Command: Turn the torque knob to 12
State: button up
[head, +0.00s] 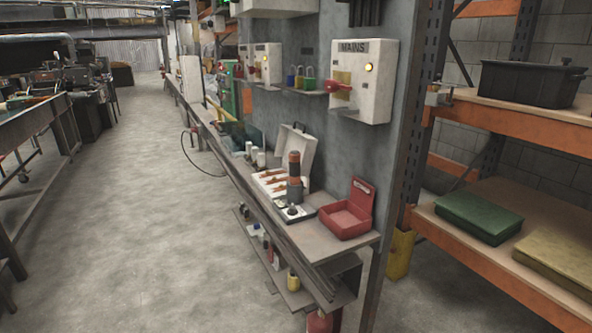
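A small dark round knob (292,210) sits on a pale flat base on the bench, and it may be the torque knob. Its markings are too small to read, so I cannot tell its setting. Just behind it stands an upright dark cylinder with orange-brown bands (294,170). My gripper is not in view, and nothing touches the knob.
The narrow bench (346,253) also holds an open red box (345,218) and an open white case (290,155). A MAINS panel (366,80) hangs above. Orange-beamed shelving (510,118) stands right. The concrete floor (150,215) at left is clear.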

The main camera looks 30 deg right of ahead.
aim_at(291, 210)
jog(key=i+j, duration=0.3)
jog(key=i, duration=0.25)
jog(key=i+j, duration=0.3)
jog(key=i, duration=0.2)
jog(key=l+z, duration=0.05)
